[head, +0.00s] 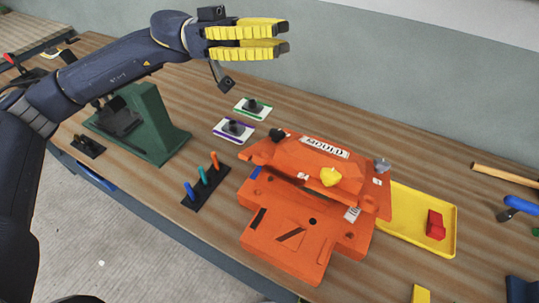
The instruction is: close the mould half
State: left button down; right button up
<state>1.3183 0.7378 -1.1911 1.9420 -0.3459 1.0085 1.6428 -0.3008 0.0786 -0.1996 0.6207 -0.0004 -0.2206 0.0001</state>
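The orange mould stands on the wooden bench right of centre in the head view. Its front block (290,240) has a flat top with a dark slot and a small hole. A raised orange half (300,157) with a white label lies behind and partly over it, slightly tilted. I cannot tell how far the halves meet. My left gripper (284,36), with yellow fingers, is raised behind the mould, apart from it; its fingers are parted and empty. My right gripper is out of view.
A yellow tray (447,215) with a red block (436,225) is right of the mould. A peg rack (205,183) and a green stand (150,125) are to its left. Two small cards with dark parts lie behind. A hammer and blue-handled tool lie far right.

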pick_arm(q)
jog(key=s+d+m+y, duration=0.2)
jog(key=s+m+y, duration=0.1)
jog(key=y, duration=0.1)
jog(key=n+t+y, duration=0.2)
jog(key=t+y, duration=0.3)
jog(key=y, duration=0.6)
send_near(270, 167)
jog(key=x, duration=0.8)
jog(key=shift+d, duration=0.2)
